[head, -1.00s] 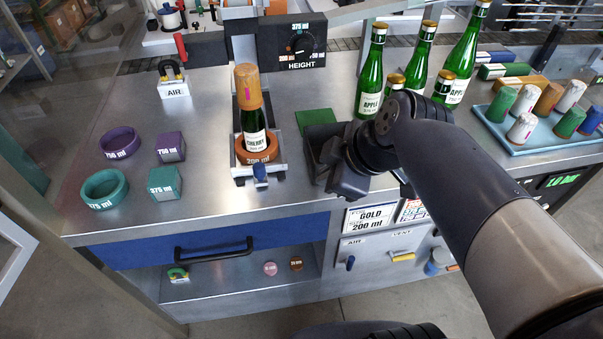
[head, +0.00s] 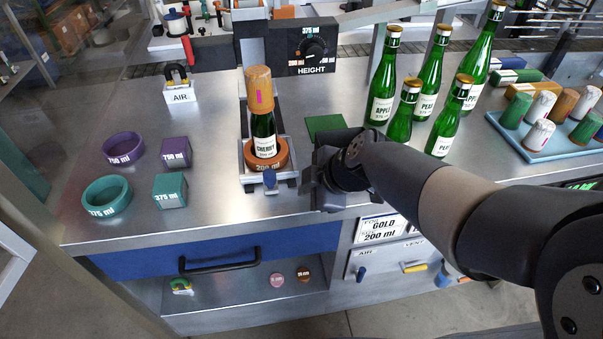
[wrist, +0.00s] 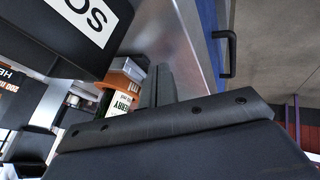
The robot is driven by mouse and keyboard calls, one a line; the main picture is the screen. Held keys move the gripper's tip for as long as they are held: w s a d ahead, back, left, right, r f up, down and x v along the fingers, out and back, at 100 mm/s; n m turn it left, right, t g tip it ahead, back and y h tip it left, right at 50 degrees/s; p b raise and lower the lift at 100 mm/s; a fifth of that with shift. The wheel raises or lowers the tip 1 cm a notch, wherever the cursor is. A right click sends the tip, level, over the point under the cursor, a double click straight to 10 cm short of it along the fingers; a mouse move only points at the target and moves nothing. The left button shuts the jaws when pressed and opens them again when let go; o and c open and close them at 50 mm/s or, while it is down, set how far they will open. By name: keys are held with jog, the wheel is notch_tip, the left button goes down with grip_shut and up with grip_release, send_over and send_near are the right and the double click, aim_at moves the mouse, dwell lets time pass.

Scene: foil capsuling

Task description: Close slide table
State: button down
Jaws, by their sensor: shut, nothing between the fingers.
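The slide table (head: 248,181) is a small metal carriage near the worktop's front edge, with a blue knob (head: 270,180) at its front. An orange 200 ml ring (head: 281,163) sits on it. A dark green cherry bottle (head: 264,140) stands upright in the ring, with a tan foil capsule (head: 259,90) on its neck. My gripper (head: 311,187) is shut and empty, just right of the slide table's front end. Whether it touches the carriage cannot be told. In the wrist view the fingers (wrist: 156,88) are together beside the ring (wrist: 124,70) and bottle label.
The HEIGHT dial box (head: 306,47) stands behind the slide table. Several green bottles (head: 430,85) stand to the right, near my arm. A green pad (head: 325,124) lies behind my gripper. Teal and purple rings and blocks lie at left. A drawer handle (head: 219,262) projects below the worktop.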

jog(key=shift+w+a+f+p, duration=0.15)
jog(key=shift+w+a+p, duration=0.1)
jog(key=shift+w, duration=0.45)
jog(key=shift+w+a+f+p, duration=0.2)
jog(key=shift+w+a+p, duration=0.1)
jog(key=shift+w, duration=0.45)
jog(key=shift+w+a+f+p, duration=0.15)
jog(key=shift+w+a+p, duration=0.1)
jog(key=shift+w, duration=0.45)
